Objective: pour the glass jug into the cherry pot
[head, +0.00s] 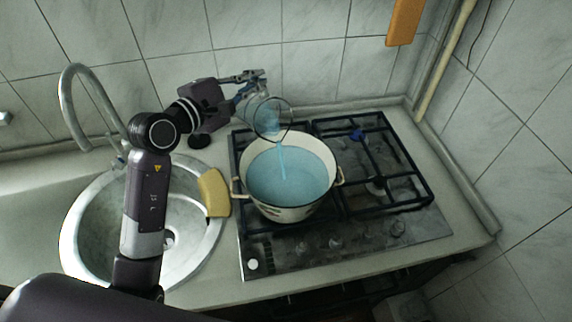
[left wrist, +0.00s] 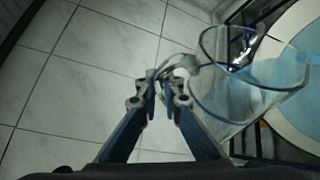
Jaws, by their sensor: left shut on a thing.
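The glass jug (head: 271,118) is tilted over the cherry pot (head: 292,212), and a thin blue stream runs from it into the pot. The pot is cream enamel with side handles. It stands upright on the hob and holds a wide surface of blue liquid. My left gripper (head: 252,84) is shut on the jug's handle, above and behind the pot. In the left wrist view, the gripper (left wrist: 166,80) closes on the handle and the clear jug (left wrist: 235,100) leans right, with some blue in it. My right gripper is not in view.
The pot stands on the left part of the black gas hob (head: 400,228); the right burners are bare. A yellow sponge (head: 214,192) lies between the hob and the round sink (head: 85,235). A tap (head: 75,85) rises behind the sink. The tiled wall is close behind.

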